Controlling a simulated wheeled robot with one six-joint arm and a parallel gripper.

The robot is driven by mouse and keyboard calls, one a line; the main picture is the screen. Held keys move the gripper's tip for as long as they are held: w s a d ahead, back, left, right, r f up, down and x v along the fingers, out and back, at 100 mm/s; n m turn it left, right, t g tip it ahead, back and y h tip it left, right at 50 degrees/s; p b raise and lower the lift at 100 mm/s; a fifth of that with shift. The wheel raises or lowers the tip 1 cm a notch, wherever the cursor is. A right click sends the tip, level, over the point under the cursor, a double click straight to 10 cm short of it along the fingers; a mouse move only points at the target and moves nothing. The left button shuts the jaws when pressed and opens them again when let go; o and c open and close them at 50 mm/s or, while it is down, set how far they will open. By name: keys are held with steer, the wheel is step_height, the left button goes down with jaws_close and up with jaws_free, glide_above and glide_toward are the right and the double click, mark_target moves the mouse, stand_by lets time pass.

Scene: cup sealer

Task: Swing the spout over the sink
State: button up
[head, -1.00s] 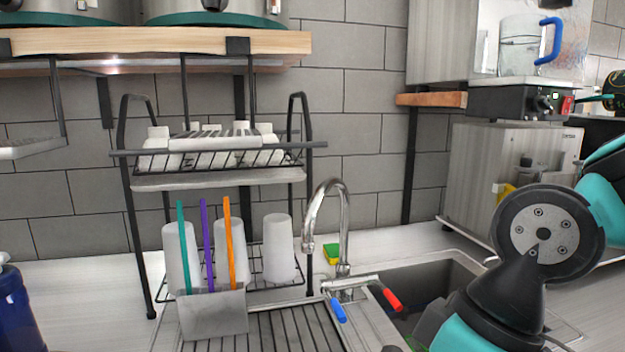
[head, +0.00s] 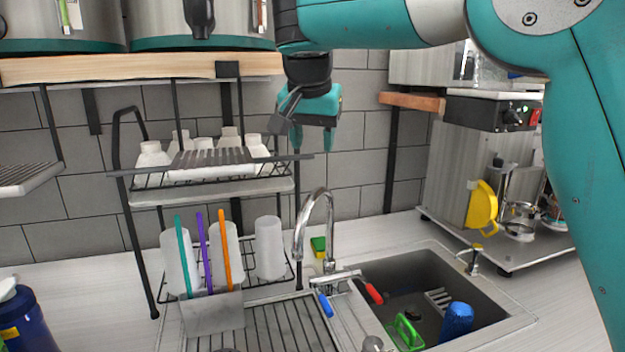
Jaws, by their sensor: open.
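The chrome spout (head: 314,218) is a tall curved tube behind the sink. Its outlet points down to the left, over the drainboard side and not over the basin. Its base carries a blue handle (head: 326,305) and a red handle (head: 373,293). The sink (head: 473,282) is a dark basin to the right of the spout. My gripper (head: 312,140) is open and empty, fingers pointing down. In the picture it is above the spout's arch and apart from it, beside the rack's right post.
A two-tier rack (head: 215,183) with cups and bottles stands left of the spout. A caddy (head: 212,314) holds coloured straws. A green item (head: 405,333) and a blue item (head: 456,320) are in the basin. A wooden shelf (head: 150,68) hangs above.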

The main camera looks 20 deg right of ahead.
steer(key=w+r+m, duration=0.1)
steer(key=r, duration=0.1)
glide_toward(313, 194)
steer(key=shift+m, duration=0.4)
steer(key=x, duration=1)
steer(key=shift+w+f+b, duration=0.1)
steer(key=shift+b, duration=0.2)
jaws_close()
